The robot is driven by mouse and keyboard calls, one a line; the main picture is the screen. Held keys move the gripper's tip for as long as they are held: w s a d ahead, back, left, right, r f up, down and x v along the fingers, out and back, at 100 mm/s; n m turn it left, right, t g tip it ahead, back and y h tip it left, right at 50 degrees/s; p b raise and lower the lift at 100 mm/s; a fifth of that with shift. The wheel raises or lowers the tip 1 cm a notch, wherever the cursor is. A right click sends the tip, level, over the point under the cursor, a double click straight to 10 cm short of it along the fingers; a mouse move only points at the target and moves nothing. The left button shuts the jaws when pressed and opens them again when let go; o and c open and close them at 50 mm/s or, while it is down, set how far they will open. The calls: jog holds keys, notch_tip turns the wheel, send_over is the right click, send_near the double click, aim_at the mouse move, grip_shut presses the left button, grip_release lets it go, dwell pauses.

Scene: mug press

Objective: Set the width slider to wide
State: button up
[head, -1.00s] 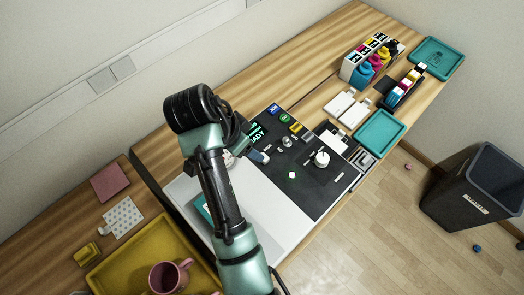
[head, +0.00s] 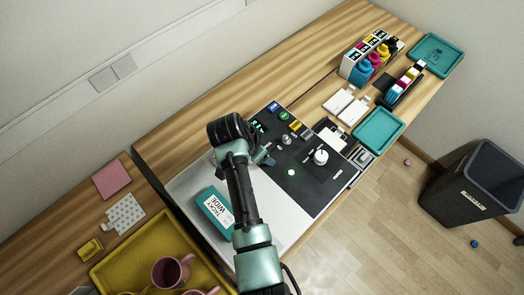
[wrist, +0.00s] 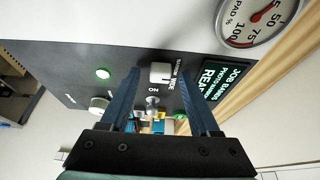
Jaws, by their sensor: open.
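The width slider's white knob (wrist: 161,72) shows in the wrist view on the dark control panel (wrist: 66,60), beside sideways lettering that seems to read MEDIUM and WIDE. My gripper (wrist: 161,77) is open, its two dark blue fingers apart on either side of the knob. I cannot tell whether a finger touches it. In the head view my gripper (head: 266,158) is low over the panel (head: 310,190), and the slider is hidden by my arm and gripper.
A silver toggle (wrist: 152,104) and a white dial (wrist: 99,104) are close by on the panel; the dial (head: 320,157) also shows in the head view. A green light (wrist: 103,73) glows. The display (wrist: 224,80) and gauge (wrist: 252,18) are at the right.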

grip_shut()
dwell(1.3)
